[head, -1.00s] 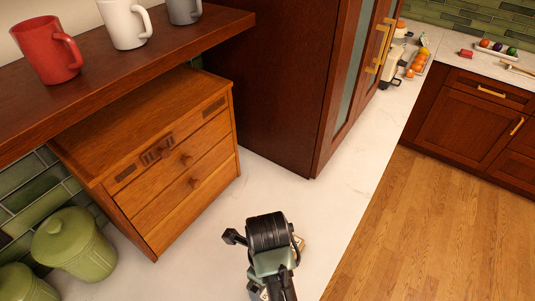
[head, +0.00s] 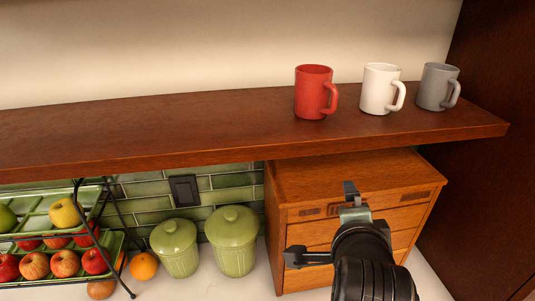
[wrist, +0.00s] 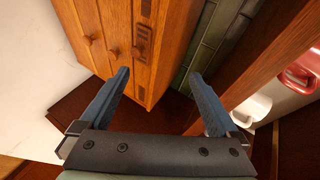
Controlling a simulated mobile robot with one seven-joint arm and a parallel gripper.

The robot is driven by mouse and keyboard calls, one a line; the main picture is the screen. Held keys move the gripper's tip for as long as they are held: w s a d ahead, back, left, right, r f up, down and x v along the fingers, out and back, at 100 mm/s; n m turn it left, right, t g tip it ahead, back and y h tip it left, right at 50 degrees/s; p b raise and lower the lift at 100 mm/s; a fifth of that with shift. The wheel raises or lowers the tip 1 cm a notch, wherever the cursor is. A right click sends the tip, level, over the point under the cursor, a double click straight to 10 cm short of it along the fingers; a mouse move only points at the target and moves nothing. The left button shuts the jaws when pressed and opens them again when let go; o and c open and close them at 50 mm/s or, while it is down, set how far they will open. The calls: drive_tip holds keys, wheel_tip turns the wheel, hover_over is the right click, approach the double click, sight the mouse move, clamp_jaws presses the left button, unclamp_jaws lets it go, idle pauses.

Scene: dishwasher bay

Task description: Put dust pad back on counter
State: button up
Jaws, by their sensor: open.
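I do not see a dust pad in either current view. My gripper (head: 351,194) is raised in front of the wooden drawer cabinet (head: 292,247), just below the shelf edge. In the wrist view the two blue-grey fingers (wrist: 159,76) are spread wide apart with nothing between them, and the cabinet front (wrist: 112,25) lies beyond them. The pale counter (head: 433,282) shows at lower right in the head view. My arm hides part of the cabinet front and the counter before it.
A wooden shelf (head: 200,140) overhangs the counter, bearing red (head: 312,95), white (head: 378,90) and grey (head: 436,88) mugs. Two green canisters (head: 232,245) stand left of the cabinet. A tiered fruit rack (head: 128,268) stands at far left. A dark tall cabinet (head: 490,190) bounds the right.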

drive_tip(key=w+a+r+n+t, duration=0.1)
drive_tip(key=a+r+n+t, duration=0.2)
drive_tip(key=r, duration=0.5)
drive_tip(key=a+r+n+t, duration=0.3)
drive_tip(key=a+r+n, duration=0.1)
drive_tip(key=r, duration=0.4)
drive_tip(key=s+a+r+n+t+y, duration=0.1)
drive_tip(key=s+a+r+n+t, duration=0.2)
drive_tip(key=r, duration=0.4)
drive_tip(key=s+a+r+n+t+y, duration=0.1)
drive_tip(key=s+a+r+n+t, duration=0.2)
drive_tip(key=r, duration=0.4)
drive_tip(key=s+a+r+n+t+y, duration=0.2)
drive_tip(key=s+a+r+n+t, duration=0.1)
drive_tip(key=s+r+n, duration=0.3)
drive_tip(key=shift+s+a+r+t, duration=0.3)
drive_tip(key=shift+a+r, duration=0.45)
drive_tip(key=shift+r, duration=0.1)
